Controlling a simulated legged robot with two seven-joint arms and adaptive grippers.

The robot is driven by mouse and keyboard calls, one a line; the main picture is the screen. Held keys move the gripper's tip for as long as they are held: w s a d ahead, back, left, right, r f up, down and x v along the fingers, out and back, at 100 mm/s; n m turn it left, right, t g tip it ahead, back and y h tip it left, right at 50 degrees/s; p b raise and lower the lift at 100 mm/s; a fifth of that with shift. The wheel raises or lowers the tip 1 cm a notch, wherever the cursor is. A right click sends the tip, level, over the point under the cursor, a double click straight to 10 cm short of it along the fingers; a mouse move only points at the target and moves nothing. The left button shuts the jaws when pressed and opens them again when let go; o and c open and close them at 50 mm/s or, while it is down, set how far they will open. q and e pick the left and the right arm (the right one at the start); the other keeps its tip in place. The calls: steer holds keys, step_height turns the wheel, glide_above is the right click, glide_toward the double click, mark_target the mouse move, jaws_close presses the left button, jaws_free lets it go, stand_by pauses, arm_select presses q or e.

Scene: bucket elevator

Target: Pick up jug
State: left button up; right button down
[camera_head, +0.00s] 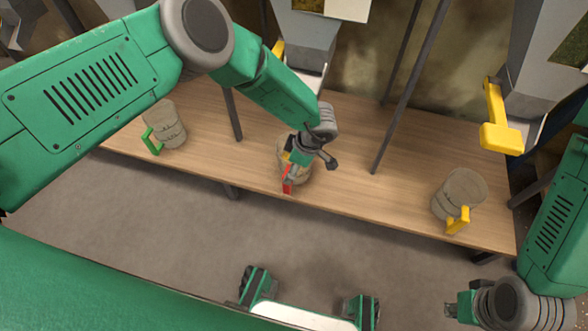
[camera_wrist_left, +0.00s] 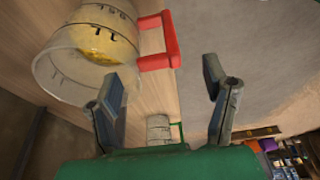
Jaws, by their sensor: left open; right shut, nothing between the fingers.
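A jug with a red handle (camera_head: 287,184) stands on the wooden bench, partly hidden behind my left gripper in the head view. In the left wrist view this clear jug (camera_wrist_left: 70,65) has volume marks and yellow contents. Its red handle (camera_wrist_left: 172,42) lies just beyond the fingertips. My left gripper (camera_head: 311,167) is open and empty, with its fingers spread in the left wrist view (camera_wrist_left: 162,78). A jug with a green handle (camera_head: 165,124) stands left on the bench. A jug with a yellow handle (camera_head: 462,187) stands right. My right gripper (camera_head: 455,308) is shut and empty, low at right.
The wooden bench (camera_head: 385,200) is bare between the jugs. Slanted dark posts (camera_head: 410,85) rise from it. Grey chutes hang above, the right one with a yellow lever (camera_head: 499,125). Open floor (camera_head: 350,245) lies in front. The green-handled jug also shows in the left wrist view (camera_wrist_left: 158,130).

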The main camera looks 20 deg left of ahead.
arm_select(q)
steer(key=b+x, duration=0.1)
steer(key=x, duration=0.1)
steer(key=b+x, duration=0.1)
steer(key=x, duration=0.2)
steer(key=shift+w+d+f+b, duration=0.1)
steer(key=shift+d+f+b, duration=0.1)
steer(key=shift+b, duration=0.15)
steer(key=shift+r, duration=0.1)
steer(key=shift+c, duration=0.8)
jaws_close()
step_height(320, 180, up, 10)
steer(key=p, duration=0.4)
steer(key=shift+p, duration=0.35)
steer(key=shift+a, duration=0.1)
